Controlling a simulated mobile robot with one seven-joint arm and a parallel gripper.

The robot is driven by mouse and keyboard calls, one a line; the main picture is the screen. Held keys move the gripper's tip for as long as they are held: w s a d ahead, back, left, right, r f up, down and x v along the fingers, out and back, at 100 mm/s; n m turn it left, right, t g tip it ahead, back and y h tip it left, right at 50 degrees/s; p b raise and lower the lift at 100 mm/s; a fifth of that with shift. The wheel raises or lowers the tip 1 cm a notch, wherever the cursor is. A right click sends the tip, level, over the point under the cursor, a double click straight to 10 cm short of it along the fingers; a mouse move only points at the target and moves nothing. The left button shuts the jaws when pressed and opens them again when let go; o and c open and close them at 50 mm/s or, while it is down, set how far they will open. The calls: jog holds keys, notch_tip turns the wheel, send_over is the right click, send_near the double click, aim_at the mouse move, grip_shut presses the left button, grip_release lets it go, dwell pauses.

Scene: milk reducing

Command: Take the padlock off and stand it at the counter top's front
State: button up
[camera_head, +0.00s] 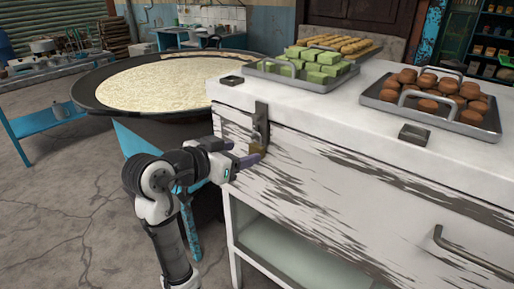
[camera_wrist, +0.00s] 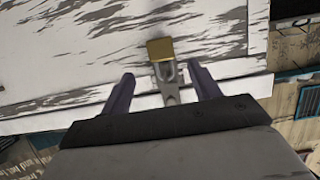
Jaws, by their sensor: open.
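The brass-coloured padlock (camera_head: 257,149) hangs at the lower end of a dark metal hasp (camera_head: 261,119) on the front of the white worn chest, near its left corner. In the wrist view the padlock (camera_wrist: 160,49) shows beyond the fingertips, with its shackle and the hasp (camera_wrist: 170,90) between the fingers. My gripper (camera_head: 243,153) is open, its two purple-grey fingers (camera_wrist: 161,70) on either side of the hasp, holding nothing. The white counter top (camera_head: 330,104) lies above the padlock. The far side of the padlock is hidden.
On the counter top stand a tray of green blocks (camera_head: 247,70), a tray of brown round sweets (camera_head: 488,131) and a tray of yellow pieces behind. Small dark fittings (camera_head: 414,134) sit near the front edge; the stretch between them is clear. A wide pan (camera_head: 85,97) stands left.

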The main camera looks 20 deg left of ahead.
aim_at(254, 148)
jog(key=shift+p+x, duration=0.65)
jog(key=shift+x, duration=2.35)
jog(key=shift+a, duration=0.15)
jog(key=c, duration=1.1)
